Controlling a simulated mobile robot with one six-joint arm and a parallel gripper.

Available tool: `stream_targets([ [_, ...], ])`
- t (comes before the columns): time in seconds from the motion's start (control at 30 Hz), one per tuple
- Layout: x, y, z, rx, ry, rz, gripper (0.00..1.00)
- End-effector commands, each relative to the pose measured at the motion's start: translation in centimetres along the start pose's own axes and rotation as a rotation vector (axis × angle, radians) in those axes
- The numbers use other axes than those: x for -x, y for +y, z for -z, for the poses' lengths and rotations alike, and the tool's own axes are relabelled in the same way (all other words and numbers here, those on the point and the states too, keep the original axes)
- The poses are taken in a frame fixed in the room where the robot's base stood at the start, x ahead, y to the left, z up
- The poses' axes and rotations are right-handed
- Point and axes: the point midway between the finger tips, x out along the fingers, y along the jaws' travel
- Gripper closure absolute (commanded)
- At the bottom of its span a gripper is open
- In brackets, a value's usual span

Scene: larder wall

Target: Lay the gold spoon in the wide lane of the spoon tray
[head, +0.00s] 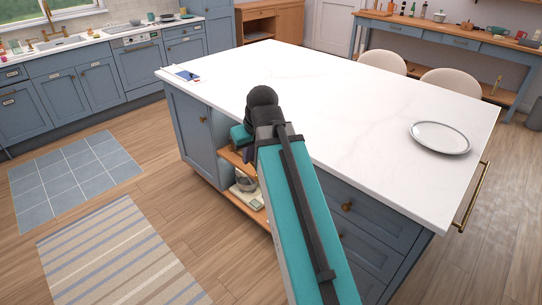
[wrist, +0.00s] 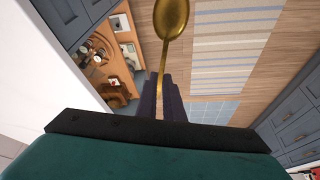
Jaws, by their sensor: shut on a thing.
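The gold spoon (wrist: 171,20) is in my gripper (wrist: 161,82), seen in the wrist view. Its bowl points away from the jaws, and the thin handle runs down between the dark fingers, which are shut on it. The spoon is in the air, with the floor and a striped rug far behind it. I cannot make out the spoon tray in either view.
The white island top (head: 320,95) is mostly clear, with an oval white plate (head: 440,138) at right and a small blue item (head: 188,75) at the far left corner. Open wooden shelves (wrist: 118,62) in the island hold several items. A striped rug (head: 115,255) lies left.

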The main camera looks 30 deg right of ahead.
Motion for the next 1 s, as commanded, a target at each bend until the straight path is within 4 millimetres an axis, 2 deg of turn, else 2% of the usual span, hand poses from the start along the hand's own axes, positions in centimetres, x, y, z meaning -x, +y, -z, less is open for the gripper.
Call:
stream_targets([
  [0.03,-0.1,-1.3,0.6,0.001,0.001,-0.001,1.0],
  [0.3,-0.3,-7.4,2.4,-0.018,0.0,-0.008,1.0],
  [0.5,-0.3,-10.6,3.1,-0.029,0.0,-0.013,1.0],
  [0.7,-0.3,-11.5,3.3,-0.035,0.0,-0.015,1.0],
  [1.0,-0.3,-11.5,3.2,-0.035,0.0,-0.015,1.0],
])
